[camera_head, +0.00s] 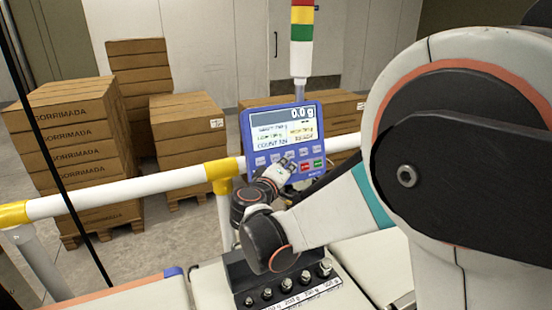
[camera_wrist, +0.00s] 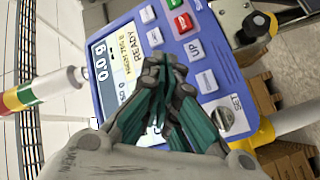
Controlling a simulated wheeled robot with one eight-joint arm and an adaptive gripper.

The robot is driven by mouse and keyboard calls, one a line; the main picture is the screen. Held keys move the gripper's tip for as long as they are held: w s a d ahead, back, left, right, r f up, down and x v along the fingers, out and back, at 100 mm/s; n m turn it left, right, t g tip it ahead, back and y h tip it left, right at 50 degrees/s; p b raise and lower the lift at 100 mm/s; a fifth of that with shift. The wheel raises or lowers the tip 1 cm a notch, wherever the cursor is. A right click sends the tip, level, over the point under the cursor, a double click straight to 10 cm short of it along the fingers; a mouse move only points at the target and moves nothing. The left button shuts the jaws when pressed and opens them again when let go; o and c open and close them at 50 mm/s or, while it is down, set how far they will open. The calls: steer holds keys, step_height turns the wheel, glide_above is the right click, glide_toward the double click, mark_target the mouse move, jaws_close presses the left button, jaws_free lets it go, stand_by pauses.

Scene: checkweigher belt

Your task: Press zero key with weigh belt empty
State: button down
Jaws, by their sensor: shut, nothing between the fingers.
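The blue weigher panel (camera_head: 247,134) stands upright on the rail, its display (camera_head: 283,116) reading 0.0 g. It also shows sideways in the wrist view (camera_wrist: 222,62), with READY on its screen (camera_wrist: 125,62). White keys show there, one marked UP (camera_wrist: 194,49); another key (camera_wrist: 206,82) lies just right of my fingers. I cannot read which is the zero key. My gripper (camera_wrist: 167,62) is shut and empty, its tips in front of the panel between screen and keys; contact cannot be told. In the head view my gripper (camera_head: 288,166) covers part of the lower key row.
A black rack (camera_head: 241,281) of several metal weights stands below my wrist. The pale belt surface (camera_head: 207,286) visible left of it is bare; my arm hides much of the right. A white-yellow guard rail (camera_head: 130,196) crosses the view. Stacked cartons (camera_head: 75,140) stand behind it.

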steer(key=shift+s+d+r, duration=0.2)
steer(key=shift+s+d, duration=0.05)
steer(key=shift+s, duration=0.3)
steer(key=shift+s+d+r, duration=0.15)
steer(key=shift+s+d, duration=0.05)
steer(key=shift+s, duration=0.3)
steer(key=s+d+r+m+g+y+p, duration=0.1)
steer(key=d+m+g, duration=0.1)
steer(key=d, duration=0.6)
steer(key=d+r+m+g+y+p, duration=0.1)
steer(key=d+r+m+g, duration=0.15)
steer(key=d, duration=0.45)
steer(key=s+f+m+g+y+b, duration=0.1)
steer(key=s+f, duration=0.3)
steer(key=s, duration=1.2)
steer(key=s+a+f+m+g+y, duration=0.1)
steer(key=s+f+m+g+y, duration=0.1)
steer(key=s, duration=1.3)
step_height(320, 180, down, 2)
steer(key=shift+s+a+f+g+y+b, duration=0.15)
steer(key=shift+s+g+y+b, duration=0.2)
steer(key=shift+y, duration=0.35)
